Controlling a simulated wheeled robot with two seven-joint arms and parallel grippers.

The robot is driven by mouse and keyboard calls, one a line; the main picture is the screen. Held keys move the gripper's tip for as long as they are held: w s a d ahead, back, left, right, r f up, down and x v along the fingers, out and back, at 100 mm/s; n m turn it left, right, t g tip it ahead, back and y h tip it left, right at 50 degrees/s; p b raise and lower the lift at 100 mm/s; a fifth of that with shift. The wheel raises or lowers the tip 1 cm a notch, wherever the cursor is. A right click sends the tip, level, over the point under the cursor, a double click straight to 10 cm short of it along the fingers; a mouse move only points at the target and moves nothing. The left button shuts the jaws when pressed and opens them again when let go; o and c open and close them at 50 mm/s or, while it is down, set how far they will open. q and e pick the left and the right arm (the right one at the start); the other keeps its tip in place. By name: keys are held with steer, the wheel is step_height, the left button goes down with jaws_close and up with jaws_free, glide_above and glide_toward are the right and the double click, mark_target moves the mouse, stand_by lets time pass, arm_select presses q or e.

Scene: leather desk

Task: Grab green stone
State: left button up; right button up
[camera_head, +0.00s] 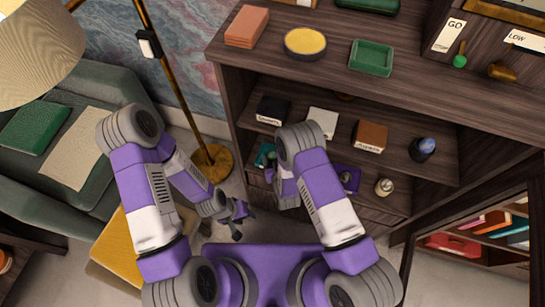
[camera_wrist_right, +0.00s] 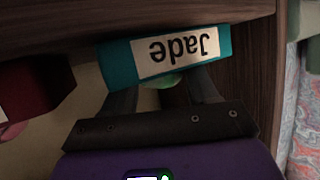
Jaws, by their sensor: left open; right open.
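In the right wrist view, a rounded green stone (camera_wrist_right: 163,81) shows just below a teal block (camera_wrist_right: 116,67) with a white "Jade" label, upside down in this view. The block hides part of the stone. My right gripper (camera_wrist_right: 165,88) is open, its two dark fingers on either side of the stone; I cannot tell whether they touch it. In the head view, the teal block (camera_head: 265,155) is on the lower shelf, and my right forearm covers most of that gripper. My left gripper (camera_head: 239,221) is open and empty, low over the floor.
The dark wooden shelf (camera_head: 336,87) closes in above and beside my right gripper. A dark red block (camera_wrist_right: 38,90) stands at left in the wrist view. Other labelled blocks, such as a brown one (camera_head: 371,135), sit on the middle shelf. A lamp stand (camera_head: 180,88) is left of the shelf.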

steer(key=shift+c, duration=0.3)
steer(key=c, duration=0.7)
steer(key=shift+r, duration=0.15)
